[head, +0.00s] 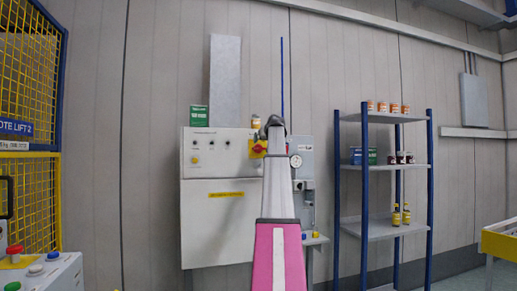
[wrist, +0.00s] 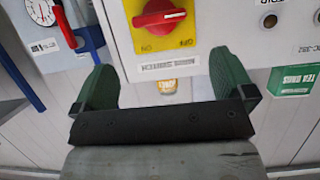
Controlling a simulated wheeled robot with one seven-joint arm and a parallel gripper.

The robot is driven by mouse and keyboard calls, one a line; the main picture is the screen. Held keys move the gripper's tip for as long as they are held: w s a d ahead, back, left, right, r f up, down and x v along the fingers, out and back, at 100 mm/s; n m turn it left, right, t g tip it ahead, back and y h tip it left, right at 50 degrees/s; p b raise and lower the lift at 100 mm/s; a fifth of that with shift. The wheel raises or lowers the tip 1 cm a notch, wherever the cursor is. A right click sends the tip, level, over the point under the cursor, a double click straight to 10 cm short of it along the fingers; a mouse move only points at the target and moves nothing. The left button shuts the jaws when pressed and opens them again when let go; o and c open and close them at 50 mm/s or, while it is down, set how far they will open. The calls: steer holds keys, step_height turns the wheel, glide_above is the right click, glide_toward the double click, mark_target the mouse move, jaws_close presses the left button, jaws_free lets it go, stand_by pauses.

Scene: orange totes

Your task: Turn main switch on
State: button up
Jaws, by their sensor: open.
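The main switch is a red rotary knob (wrist: 160,15) on a yellow plate (wrist: 187,34) marked ON and OFF, with a label below it, in the wrist view. The knob lies roughly level across the plate, tilted slightly. The knob is not between the fingertips.
A gauge (wrist: 40,12) and a blue-handled part with a red piece (wrist: 88,40) sit left of the switch. A green box (wrist: 293,80) is at right. A blue-post shelf (head: 384,230) with jars stands right of the cabinet; a yellow cage (head: 30,195) stands left.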

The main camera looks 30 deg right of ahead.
mark_target(260, 146)
steer(key=x, duration=0.9)
steer(key=shift+f, duration=0.1)
steer(key=c, duration=0.8)
